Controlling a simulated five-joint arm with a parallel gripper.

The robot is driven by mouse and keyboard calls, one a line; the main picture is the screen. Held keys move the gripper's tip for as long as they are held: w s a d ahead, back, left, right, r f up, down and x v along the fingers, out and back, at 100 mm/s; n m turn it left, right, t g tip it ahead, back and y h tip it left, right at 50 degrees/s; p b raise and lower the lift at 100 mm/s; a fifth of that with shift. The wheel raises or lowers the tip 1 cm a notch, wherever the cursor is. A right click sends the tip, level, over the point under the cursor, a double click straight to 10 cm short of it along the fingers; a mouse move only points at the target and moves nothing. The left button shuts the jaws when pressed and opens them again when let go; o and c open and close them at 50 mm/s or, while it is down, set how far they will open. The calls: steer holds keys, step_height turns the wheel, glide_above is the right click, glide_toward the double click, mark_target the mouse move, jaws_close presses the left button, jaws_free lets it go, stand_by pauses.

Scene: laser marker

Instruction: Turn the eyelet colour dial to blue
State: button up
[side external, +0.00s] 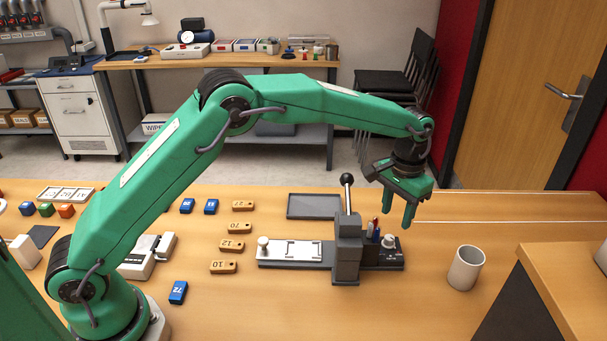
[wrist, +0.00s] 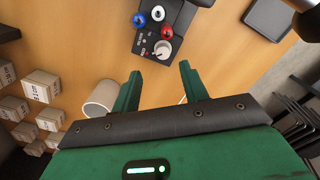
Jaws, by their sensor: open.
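The eyelet colour dial (side external: 389,241) is a pale round knob on the right end of the dark press base (side external: 375,263). In the wrist view the dial (wrist: 163,49) lies just beyond my fingertips, with small marks beside it that are too small to read. Blue, white and red round pieces stand beside it, among them a blue one (wrist: 139,19) and a red one (wrist: 167,31). My gripper (side external: 398,214) is open and empty, pointing down above and slightly right of the dial, not touching it. Its two green fingers (wrist: 160,72) also show in the wrist view.
The press column (side external: 347,250) with its upright, ball-topped lever (side external: 347,181) stands left of the dial. A white cup (side external: 465,268) stands to the right. A dark tray (side external: 314,206) lies behind. Several wooden tags, one being (side external: 222,267), lie left. Table between dial and cup is clear.

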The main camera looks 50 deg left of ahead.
mark_target(390, 238)
steer(key=shift+a+f, duration=0.2)
steer(key=shift+f, duration=3.35)
jaws_close()
